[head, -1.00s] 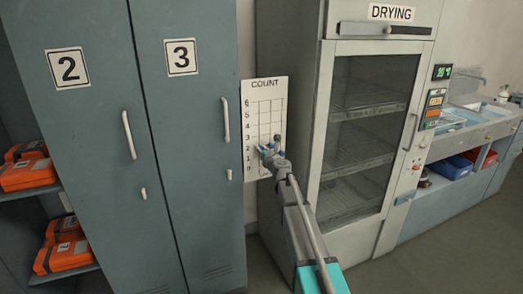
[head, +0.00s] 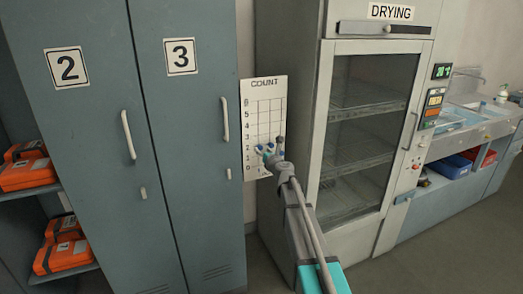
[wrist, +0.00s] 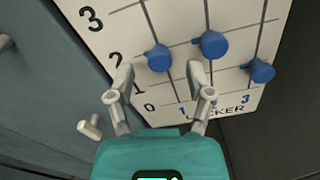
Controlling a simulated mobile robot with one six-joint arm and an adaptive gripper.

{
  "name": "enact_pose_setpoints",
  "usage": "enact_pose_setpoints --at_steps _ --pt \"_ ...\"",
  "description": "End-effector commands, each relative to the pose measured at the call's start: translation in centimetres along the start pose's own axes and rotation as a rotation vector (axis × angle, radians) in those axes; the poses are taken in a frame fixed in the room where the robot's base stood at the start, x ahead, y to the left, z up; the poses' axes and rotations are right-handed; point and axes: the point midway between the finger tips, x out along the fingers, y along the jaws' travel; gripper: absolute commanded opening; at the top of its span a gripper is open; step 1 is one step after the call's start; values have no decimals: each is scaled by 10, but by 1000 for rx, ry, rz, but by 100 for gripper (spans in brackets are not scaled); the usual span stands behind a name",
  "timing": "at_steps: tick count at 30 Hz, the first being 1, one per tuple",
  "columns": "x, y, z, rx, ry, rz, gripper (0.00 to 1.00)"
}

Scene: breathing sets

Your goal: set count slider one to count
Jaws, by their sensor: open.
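The white COUNT board (head: 251,115) hangs on the wall between locker 3 and the drying cabinet. In the wrist view the board (wrist: 185,18) shows a number scale and three blue slider knobs. The slider one knob (wrist: 158,58) is on the left line near the 2 and 1 marks; its exact row is hard to tell. The middle knob (wrist: 212,44) is slightly higher, and the right knob (wrist: 262,70) is lower. My gripper (wrist: 160,76) is open and empty, its fingertips on either side of and just below the slider one knob. In the head view my gripper (head: 271,157) covers the board's lower right.
Locker 3's door (head: 205,200) with its handle (head: 225,119) is close on the left. The drying cabinet (head: 365,130) stands close on the right. Orange cases (head: 28,172) lie on shelves at far left. A sink counter (head: 470,125) is at far right.

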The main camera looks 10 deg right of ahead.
Motion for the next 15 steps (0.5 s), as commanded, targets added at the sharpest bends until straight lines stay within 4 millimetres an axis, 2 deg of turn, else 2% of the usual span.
enact_pose_setpoints --at_steps 1,9,15 --pt "-10 1 0 0 0 0 67" --pt "-55 0 0 0 0 -2 67" --pt "-82 1 0 0 0 -1 67"
